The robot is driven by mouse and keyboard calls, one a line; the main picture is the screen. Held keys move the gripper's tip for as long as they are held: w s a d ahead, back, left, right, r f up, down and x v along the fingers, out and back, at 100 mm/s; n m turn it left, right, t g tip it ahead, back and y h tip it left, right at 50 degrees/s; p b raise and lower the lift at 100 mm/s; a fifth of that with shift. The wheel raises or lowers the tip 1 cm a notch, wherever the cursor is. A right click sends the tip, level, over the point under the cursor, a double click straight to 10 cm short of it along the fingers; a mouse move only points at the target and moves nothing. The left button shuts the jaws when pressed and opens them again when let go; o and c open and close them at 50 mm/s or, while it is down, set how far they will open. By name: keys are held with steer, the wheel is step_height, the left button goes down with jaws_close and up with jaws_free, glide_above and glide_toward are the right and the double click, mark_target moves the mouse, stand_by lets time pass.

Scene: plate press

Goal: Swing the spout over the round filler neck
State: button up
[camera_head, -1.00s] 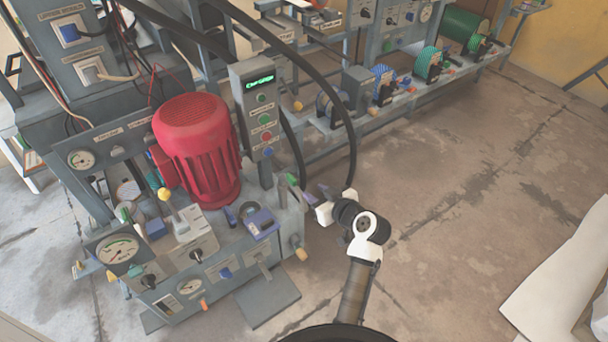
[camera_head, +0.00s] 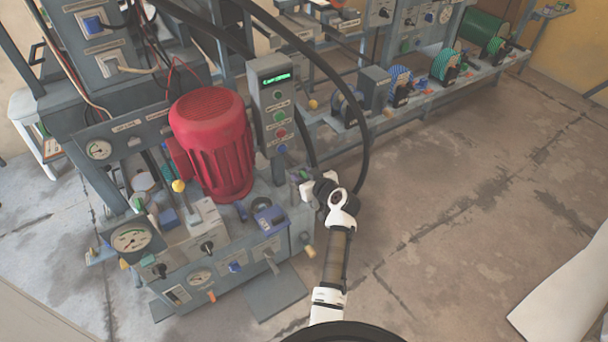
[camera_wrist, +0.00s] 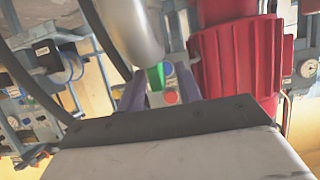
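My gripper (camera_head: 299,181) is at the right end of the bench machine, beside its control box, partly hidden by my wrist. In the wrist view its two dark fingers (camera_wrist: 160,85) stand apart with a gap between them. A green piece (camera_wrist: 155,76) shows in that gap, partly behind a thick grey rounded pipe-like part (camera_wrist: 130,28); whether the fingers touch it is unclear. A small green bit (camera_head: 304,173) also shows by the gripper in the head view. I cannot clearly identify the spout. A dark ring (camera_head: 261,204) on the blue block may be the round neck, but I cannot tell.
The red ribbed motor (camera_head: 213,145) stands left of the gripper, with the button box (camera_head: 276,105) between. A thick black hose (camera_head: 364,135) arches close behind my wrist. Gauges and knobs line the machine's front. Floor to the right is open.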

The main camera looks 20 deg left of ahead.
jaws_close()
